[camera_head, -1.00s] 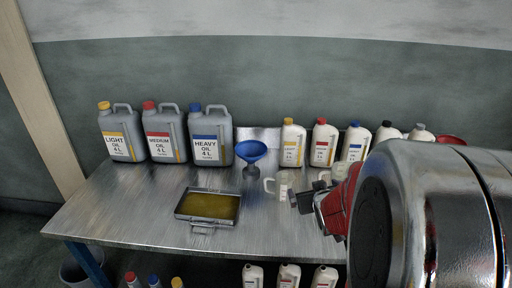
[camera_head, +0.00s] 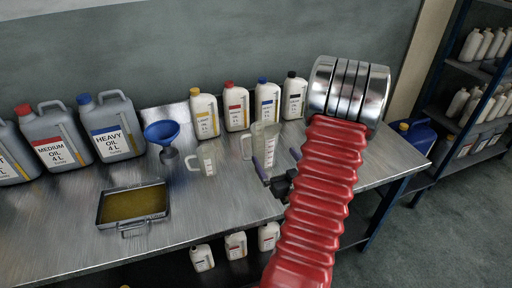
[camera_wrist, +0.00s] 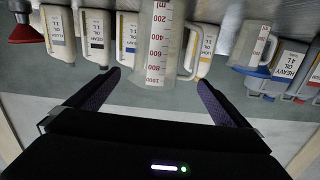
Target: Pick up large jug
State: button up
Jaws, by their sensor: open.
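The large jug (camera_head: 265,143) is a clear measuring jug with red markings, upright on the metal table behind my gripper (camera_head: 278,168) in the head view. In the wrist view, which is upside down, the large jug (camera_wrist: 157,50) shows its scale up to 1000 ml.
White oil bottles (camera_head: 237,108) stand in a row close behind the jugs. A blue funnel (camera_head: 163,133), an oil tray (camera_head: 133,207) and grey canisters (camera_head: 112,130) are on the left. A shelf (camera_head: 465,100) of bottles stands at the far right.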

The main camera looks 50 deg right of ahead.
aim_at(270, 146)
jog(key=shift+s+d+m+h, duration=0.15)
jog(key=shift+s+m+h, duration=0.15)
jog(key=shift+s, duration=0.2)
jog(key=shift+w, duration=0.1)
jog(key=x, duration=0.8)
jog(key=shift+w+d, duration=0.1)
jog(key=shift+w, duration=0.2)
jog(key=shift+x, duration=2.6)
jog(key=shift+f, duration=0.15)
jog(key=c, duration=1.1)
